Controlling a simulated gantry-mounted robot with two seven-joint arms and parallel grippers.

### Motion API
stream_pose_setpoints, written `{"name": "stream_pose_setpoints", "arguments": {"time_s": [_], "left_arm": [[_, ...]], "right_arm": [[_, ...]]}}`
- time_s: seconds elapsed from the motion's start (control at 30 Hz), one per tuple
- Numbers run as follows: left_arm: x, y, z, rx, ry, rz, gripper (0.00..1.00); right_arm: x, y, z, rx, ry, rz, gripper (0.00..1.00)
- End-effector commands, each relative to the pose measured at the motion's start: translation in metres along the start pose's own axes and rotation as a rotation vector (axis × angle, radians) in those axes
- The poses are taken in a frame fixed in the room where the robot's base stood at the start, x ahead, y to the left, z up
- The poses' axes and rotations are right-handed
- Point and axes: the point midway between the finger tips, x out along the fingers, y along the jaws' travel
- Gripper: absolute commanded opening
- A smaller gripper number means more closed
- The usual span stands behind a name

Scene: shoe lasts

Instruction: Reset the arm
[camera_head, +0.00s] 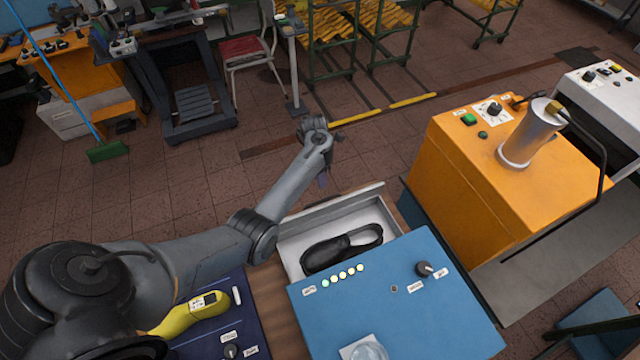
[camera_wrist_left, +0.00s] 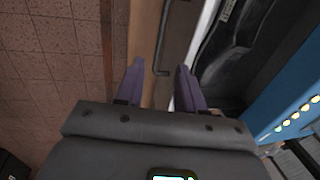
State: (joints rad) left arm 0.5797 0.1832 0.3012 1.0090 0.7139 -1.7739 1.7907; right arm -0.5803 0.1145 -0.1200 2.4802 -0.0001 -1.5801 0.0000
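My left arm (camera_head: 290,190) reaches from the lower left over the workbench. My left gripper (camera_head: 322,180) points down beyond the far side of the light grey tray, mostly hidden by its own wrist. In the wrist view, the purple fingers of my left gripper (camera_wrist_left: 160,85) stand apart with nothing between them. Below them are a wooden edge and a dark metal handle (camera_wrist_left: 162,45). My right gripper is not in view.
A blue box (camera_head: 400,300) with lit buttons and a knob stands at the tray's near side. A yellow shape (camera_head: 190,315) with a small display lies on a dark blue panel. An orange machine (camera_head: 490,190) with a metal cylinder stands right. Beyond the tray is open tiled floor.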

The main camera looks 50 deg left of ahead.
Motion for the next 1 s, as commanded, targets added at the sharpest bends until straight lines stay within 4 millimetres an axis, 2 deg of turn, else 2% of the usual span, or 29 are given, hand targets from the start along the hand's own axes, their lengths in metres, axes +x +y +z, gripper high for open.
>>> {"name": "stream_pose_setpoints", "arguments": {"time_s": [0.2,0.67,0.77,1.0], "left_arm": [[-0.012,0.0,0.0,0.001,0.0,0.001,0.38],[-0.014,-0.001,0.0,0.001,0.0,0.0,0.38],[-0.023,-0.002,0.0,0.001,0.0,0.0,0.38],[-0.061,-0.009,0.0,0.001,0.0,0.0,0.38]], "right_arm": [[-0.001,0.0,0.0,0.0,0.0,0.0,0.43],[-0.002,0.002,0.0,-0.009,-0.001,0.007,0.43],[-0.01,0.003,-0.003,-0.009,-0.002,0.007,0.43],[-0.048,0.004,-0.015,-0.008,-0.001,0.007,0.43]]}}
